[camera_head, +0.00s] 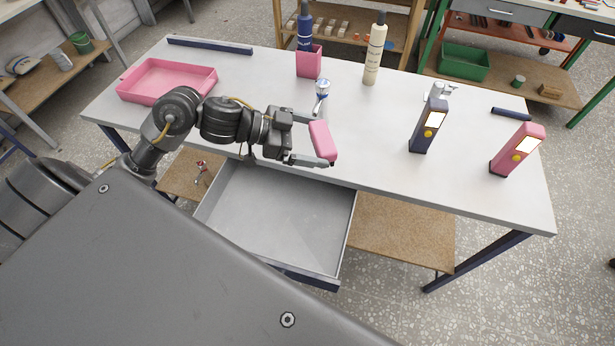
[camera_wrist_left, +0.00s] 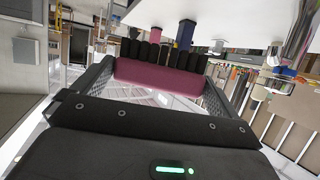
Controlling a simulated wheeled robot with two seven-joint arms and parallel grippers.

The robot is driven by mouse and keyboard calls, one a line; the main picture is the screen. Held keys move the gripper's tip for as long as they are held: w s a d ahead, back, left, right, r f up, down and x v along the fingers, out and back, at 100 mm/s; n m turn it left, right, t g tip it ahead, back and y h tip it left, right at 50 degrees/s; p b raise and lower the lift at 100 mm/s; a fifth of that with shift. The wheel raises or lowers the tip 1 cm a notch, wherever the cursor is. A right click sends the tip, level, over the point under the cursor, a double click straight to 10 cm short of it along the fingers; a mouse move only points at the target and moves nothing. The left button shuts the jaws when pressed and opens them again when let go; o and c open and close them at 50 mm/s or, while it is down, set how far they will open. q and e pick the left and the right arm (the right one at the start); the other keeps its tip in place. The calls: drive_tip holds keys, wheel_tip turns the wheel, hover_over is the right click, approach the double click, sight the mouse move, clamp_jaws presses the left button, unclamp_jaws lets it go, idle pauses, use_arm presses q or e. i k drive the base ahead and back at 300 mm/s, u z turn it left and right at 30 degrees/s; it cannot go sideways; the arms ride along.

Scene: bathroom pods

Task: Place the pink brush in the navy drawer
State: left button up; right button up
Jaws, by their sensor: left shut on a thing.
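The pink brush (camera_head: 322,141) is held in my left gripper (camera_head: 312,140), above the table's front edge. In the left wrist view the brush (camera_wrist_left: 160,76) lies across between the two fingers, with dark bristles along one side. The fingers press on its two ends. The navy drawer (camera_head: 308,280) is pulled out below the table front. Its grey inside looks empty, and its navy front edge faces me. The gripper is above and near the drawer's back right part. My right gripper is not in view.
A wooden shelf (camera_head: 400,232) lies below.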

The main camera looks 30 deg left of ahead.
sight(283, 223)
drive_tip(key=z, duration=1.75)
drive_tip(key=k, duration=1.4)
drive_tip(key=u, duration=0.35)
